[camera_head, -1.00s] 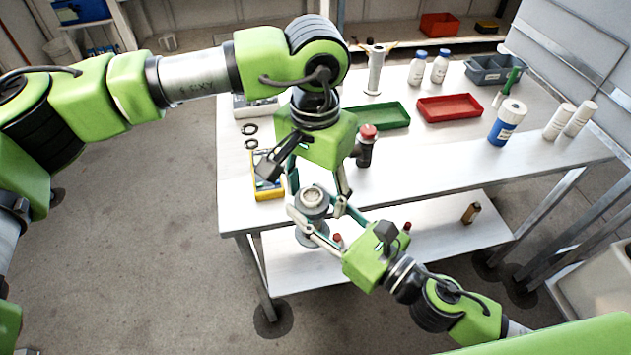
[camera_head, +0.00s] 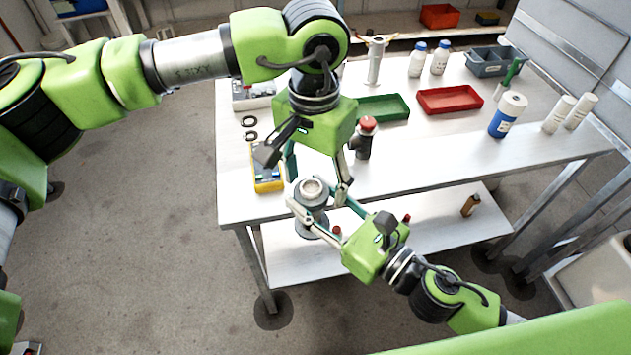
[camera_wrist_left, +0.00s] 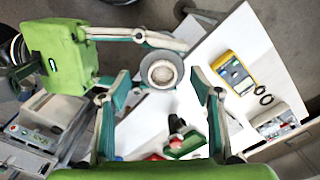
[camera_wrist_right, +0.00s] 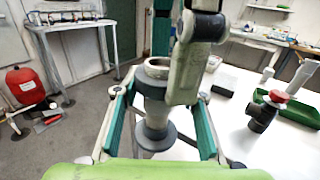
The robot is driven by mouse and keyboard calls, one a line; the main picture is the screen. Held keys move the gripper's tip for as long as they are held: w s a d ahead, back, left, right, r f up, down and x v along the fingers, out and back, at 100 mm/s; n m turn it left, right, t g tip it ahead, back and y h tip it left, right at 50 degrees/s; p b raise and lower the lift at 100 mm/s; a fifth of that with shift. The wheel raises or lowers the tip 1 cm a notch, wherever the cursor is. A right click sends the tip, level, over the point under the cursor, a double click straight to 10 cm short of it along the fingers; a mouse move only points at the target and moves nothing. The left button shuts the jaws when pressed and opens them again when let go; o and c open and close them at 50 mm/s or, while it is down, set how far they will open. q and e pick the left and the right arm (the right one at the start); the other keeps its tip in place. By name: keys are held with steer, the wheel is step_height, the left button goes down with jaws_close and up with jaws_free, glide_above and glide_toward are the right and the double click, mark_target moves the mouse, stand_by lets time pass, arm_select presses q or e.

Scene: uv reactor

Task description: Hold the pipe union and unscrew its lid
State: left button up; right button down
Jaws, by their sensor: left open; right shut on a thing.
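The pipe union (camera_head: 312,188) is a grey, roughly upright cylinder with a ring-shaped top and a wide flange below. It is held above the lower shelf, in front of the table's edge. My right gripper (camera_head: 318,207) is shut on its body from the side; the right wrist view shows a finger on each side of the union (camera_wrist_right: 155,92). My left gripper (camera_head: 316,182) points down over it, open. In the left wrist view, its fingers (camera_wrist_left: 160,82) stand apart on either side of the round top (camera_wrist_left: 161,72). I cannot tell the lid's seam.
The table (camera_head: 420,150) holds a red-capped dark fitting (camera_head: 363,140), a green tray (camera_head: 383,108), a red tray (camera_head: 450,100), a yellow meter (camera_head: 268,182), black rings (camera_head: 250,128) and bottles (camera_head: 415,60). The lower shelf (camera_head: 400,235) has small parts. Floor is free at left.

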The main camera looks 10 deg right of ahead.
arm_select(q)
step_height(320, 180, up, 4)
steer(key=shift+f, duration=0.1)
steer(key=shift+c, duration=0.3)
steer(key=r+m, duration=0.1)
steer(key=m, duration=0.1)
steer(key=r+m, duration=0.2)
steer(key=shift+s+a, duration=0.15)
steer(key=shift+a, duration=0.2)
steer(key=shift+m, duration=0.3)
steer(key=shift+f, duration=3.95)
steer(key=c, duration=1.2)
steer(key=shift+o, duration=0.2)
steer(key=n, duration=0.4)
steer(key=o, duration=1.2)
